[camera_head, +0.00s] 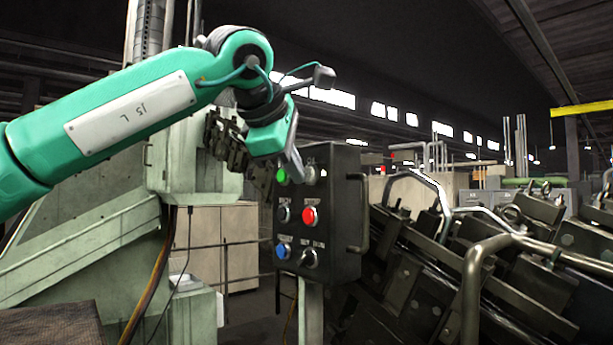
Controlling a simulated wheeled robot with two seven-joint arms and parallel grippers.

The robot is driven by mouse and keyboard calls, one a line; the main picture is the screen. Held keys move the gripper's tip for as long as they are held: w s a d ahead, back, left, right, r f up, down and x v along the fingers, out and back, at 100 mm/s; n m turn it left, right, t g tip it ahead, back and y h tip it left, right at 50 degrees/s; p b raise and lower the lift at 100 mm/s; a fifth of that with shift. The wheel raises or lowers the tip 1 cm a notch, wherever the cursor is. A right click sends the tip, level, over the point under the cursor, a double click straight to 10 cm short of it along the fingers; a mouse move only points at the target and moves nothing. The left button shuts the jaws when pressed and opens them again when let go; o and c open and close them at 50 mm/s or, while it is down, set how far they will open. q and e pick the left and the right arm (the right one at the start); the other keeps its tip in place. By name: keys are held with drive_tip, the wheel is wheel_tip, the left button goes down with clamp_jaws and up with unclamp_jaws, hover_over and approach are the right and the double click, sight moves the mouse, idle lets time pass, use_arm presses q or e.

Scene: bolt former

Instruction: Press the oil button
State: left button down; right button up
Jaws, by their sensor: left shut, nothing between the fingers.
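A dark control box (338,215) stands on a post in the middle of the view. Its left-facing panel carries a green button (282,177), a dark button (284,214), a red button (309,215), a blue button (283,251) and a dark knob (309,259). The small labels are too blurred for me to tell which button is the oil one. My left gripper (295,168) is shut and empty, its tips at the panel's upper part between the green button and a grey control (310,176). I cannot tell whether it touches the panel. My right gripper is out of view.
A handle bar (360,215) runs down the box's right side. Dark machinery with bent metal rails (470,290) fills the right. A pale green machine (190,160) stands behind my left arm. Some open space lies left of the box, before beige cabinets (225,232).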

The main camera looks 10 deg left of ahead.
use_arm(q)
drive_tip(key=shift+s+a, duration=0.35)
drive_tip(key=shift+s, duration=0.15)
drive_tip(key=s+a+b, duration=0.1)
drive_tip(key=s, duration=0.1)
drive_tip(key=s+a+b, duration=0.1)
drive_tip(key=s+a, duration=0.1)
idle(0.4)
idle(0.6)
drive_tip(key=shift+f, duration=0.1)
